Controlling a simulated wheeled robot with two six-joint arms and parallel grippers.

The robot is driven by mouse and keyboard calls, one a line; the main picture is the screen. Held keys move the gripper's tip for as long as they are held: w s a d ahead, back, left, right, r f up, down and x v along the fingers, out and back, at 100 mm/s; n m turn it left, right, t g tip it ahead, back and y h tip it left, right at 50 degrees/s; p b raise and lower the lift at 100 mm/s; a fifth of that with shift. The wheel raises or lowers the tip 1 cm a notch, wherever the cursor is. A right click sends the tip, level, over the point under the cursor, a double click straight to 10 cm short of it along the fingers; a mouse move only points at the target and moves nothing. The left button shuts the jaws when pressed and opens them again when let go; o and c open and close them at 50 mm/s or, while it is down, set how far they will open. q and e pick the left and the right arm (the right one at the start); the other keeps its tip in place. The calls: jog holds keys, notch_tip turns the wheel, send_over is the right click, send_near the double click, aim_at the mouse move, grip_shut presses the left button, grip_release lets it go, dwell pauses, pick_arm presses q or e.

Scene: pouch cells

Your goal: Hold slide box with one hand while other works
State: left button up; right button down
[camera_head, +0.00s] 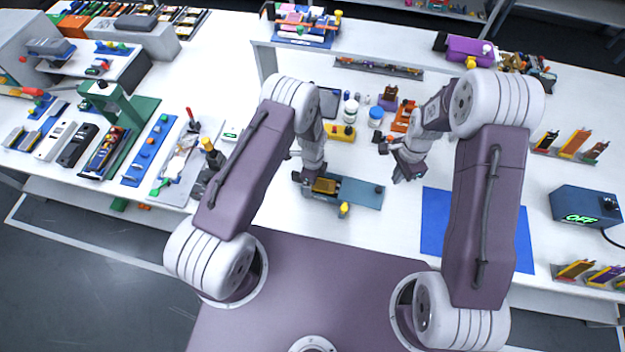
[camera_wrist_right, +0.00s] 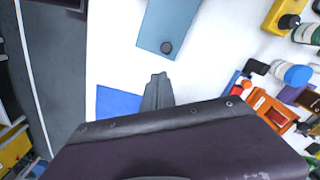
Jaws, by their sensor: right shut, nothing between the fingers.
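The slide box appears to be the flat blue-grey piece (camera_head: 362,193) with a small dark knob at its right end, lying on the table in front of me. Its right part and knob also show at the top of the right wrist view (camera_wrist_right: 175,22). My left gripper (camera_head: 311,188) is down at its left end, by a yellow-brown part. The arm hides the contact, so I cannot tell whether it grips. My right gripper (camera_head: 406,177) is shut and empty, above the table to the right of the box; its closed fingers show in the right wrist view (camera_wrist_right: 158,90).
A blue mat (camera_head: 440,225) lies to the right of the box. Behind are a yellow control box (camera_head: 341,133), a blue-capped jar (camera_head: 376,114) and an orange stand (camera_head: 403,116). A dark box reading OFF (camera_head: 583,207) stands far right. White table is clear between box and mat.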

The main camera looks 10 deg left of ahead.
notch_tip(320, 180, down, 9)
jog(key=shift+r, duration=0.1)
dwell(0.3)
jog(key=shift+a, duration=0.3)
dwell(1.7)
